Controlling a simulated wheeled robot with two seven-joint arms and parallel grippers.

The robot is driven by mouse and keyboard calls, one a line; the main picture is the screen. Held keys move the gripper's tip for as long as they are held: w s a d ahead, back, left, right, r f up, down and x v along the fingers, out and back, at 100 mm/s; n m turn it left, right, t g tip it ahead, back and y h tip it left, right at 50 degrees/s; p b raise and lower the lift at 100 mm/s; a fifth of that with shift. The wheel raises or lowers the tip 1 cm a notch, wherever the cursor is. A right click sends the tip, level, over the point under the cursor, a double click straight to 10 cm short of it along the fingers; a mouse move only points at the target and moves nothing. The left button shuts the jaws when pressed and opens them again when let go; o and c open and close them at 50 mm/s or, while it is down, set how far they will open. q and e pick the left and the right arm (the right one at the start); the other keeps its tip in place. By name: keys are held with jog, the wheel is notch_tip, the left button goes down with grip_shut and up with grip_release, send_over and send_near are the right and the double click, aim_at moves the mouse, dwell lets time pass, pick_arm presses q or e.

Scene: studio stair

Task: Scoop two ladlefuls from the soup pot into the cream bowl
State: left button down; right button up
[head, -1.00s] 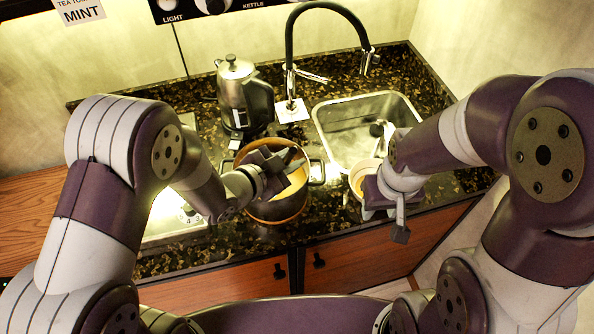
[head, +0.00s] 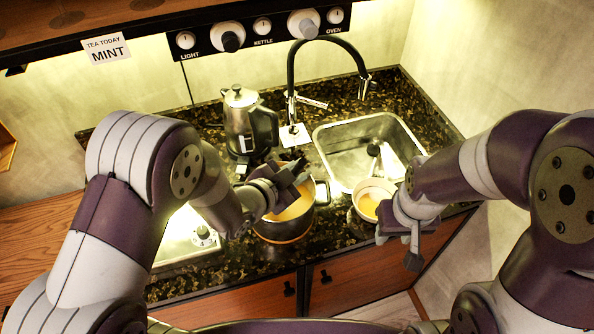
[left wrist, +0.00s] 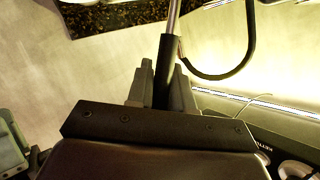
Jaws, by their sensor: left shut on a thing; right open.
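The dark soup pot (head: 270,227) stands on the counter with orange soup (head: 297,208) inside. My left gripper (head: 290,180) is over the pot and hides part of its opening. It is shut on the ladle, whose black handle (left wrist: 166,75) sits between the fingers in the left wrist view, with a metal shaft beyond it. The ladle's bowl is hidden in both views. The cream bowl (head: 373,187) stands right of the pot and has some orange soup in it. My right gripper (head: 408,240) is open beside the bowl's right front edge; I cannot tell if it touches.
A steel kettle (head: 240,120) stands behind the pot. A control panel (head: 262,35) runs above. A pale appliance with a dial (head: 190,238) is left of the pot.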

pick_arm(q)
notch_tip(320, 180, up, 7)
jog(key=p, duration=0.5)
jog(key=shift+w+d, duration=0.1)
jog(key=shift+d, duration=0.05)
